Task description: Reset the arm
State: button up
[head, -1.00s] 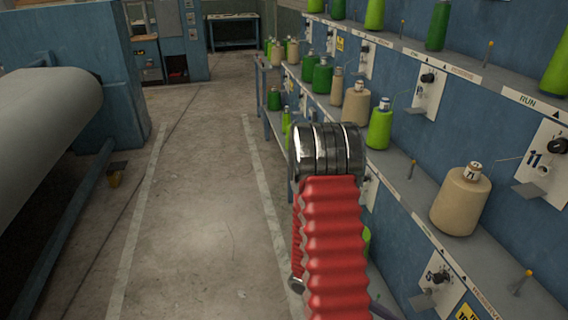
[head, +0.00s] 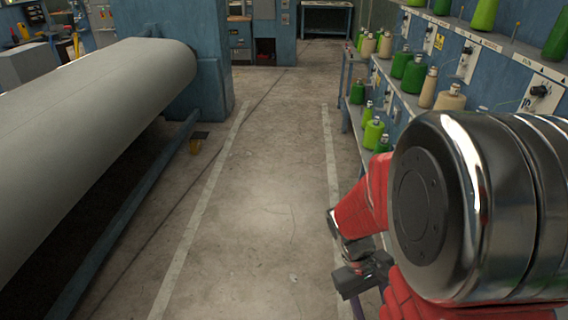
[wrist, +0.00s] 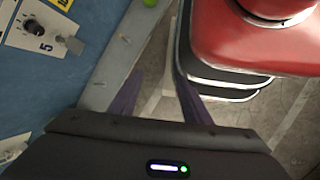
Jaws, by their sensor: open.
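My arm, with red bellows and a large chrome joint, fills the right and lower right of the head view. My gripper (head: 358,303) hangs at its left side with dark purple fingers, partly cut off by the bottom edge. In the wrist view my gripper (wrist: 156,96) shows two purple fingers spread apart with nothing between them. Beyond them are a shelf edge and floor. My red body is at the top right of that view.
A shelf rack (head: 413,100) with green and beige yarn cones stands on the right, partly hidden by my arm. A blue panel (wrist: 60,75) is close at left in the wrist view. A big grey roller (head: 110,85) lies left. The aisle (head: 265,200) between is clear.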

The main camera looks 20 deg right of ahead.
jog(key=w+a+r+t+y, duration=0.1)
jog(key=w+a+r+t, duration=0.2)
jog(key=a+r+t, duration=0.2)
jog(key=w+a+r+t+y, duration=0.1)
jog(key=w+a+r+t, duration=0.2)
jog(key=a+r, duration=0.8)
notch_tip(320, 180, up, 4)
jog(key=t, duration=0.2)
jog(key=shift+w+a+n+t, duration=0.15)
jog(key=shift+w+n+t, duration=0.15)
jog(key=shift+w, duration=0.1)
jog(key=shift+f, duration=0.1)
jog(key=c, duration=0.3)
